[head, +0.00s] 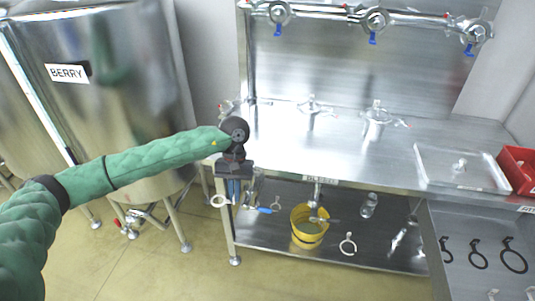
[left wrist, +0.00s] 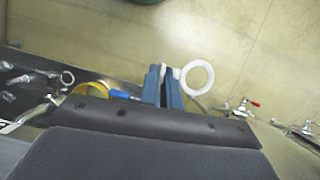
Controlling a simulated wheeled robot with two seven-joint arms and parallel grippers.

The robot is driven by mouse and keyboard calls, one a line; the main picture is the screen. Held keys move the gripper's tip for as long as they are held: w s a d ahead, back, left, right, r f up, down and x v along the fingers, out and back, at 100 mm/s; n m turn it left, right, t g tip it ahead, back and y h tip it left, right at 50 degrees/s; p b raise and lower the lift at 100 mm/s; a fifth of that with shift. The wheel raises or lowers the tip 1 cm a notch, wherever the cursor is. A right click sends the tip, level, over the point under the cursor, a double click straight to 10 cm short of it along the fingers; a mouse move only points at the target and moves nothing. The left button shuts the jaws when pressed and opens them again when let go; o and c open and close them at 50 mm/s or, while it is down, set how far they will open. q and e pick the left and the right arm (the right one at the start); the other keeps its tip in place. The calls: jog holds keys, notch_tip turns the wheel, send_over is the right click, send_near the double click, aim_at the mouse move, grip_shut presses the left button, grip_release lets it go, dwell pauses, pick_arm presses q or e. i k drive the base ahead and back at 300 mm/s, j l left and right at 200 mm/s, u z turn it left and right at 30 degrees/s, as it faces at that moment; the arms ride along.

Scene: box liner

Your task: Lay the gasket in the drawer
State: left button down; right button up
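My left gripper (head: 234,198) hangs in front of the bench's left end, fingers pointing down. A white ring gasket (head: 219,207) shows at its fingertips. In the left wrist view, the blue fingers (left wrist: 163,75) are close together around a pale tab, and the white gasket (left wrist: 197,62) sticks out to the right. The drawer (head: 463,282) is pulled out at the lower right, with several dark ring shapes with tabs on its floor. White parts show at its near edge, cut off by the frame. My right gripper is not in view.
A steel bench (head: 345,157) bears valve fittings, a clear-lidded tray (head: 440,172) and a red bin (head: 517,165). Its lower shelf (head: 275,238) holds a yellow bucket (head: 309,238) and other clamps and fittings. A steel tank (head: 120,110) labelled BERRY stands left. Open floor lies in front.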

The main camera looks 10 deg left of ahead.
aim_at(449, 270)
jog(key=z, duration=1.15)
jog(key=i+j+z, duration=0.15)
jog(key=j+z, duration=0.2)
jog(key=i+j+z, duration=0.1)
jog(key=j+z, duration=0.25)
jog(key=i, duration=0.2)
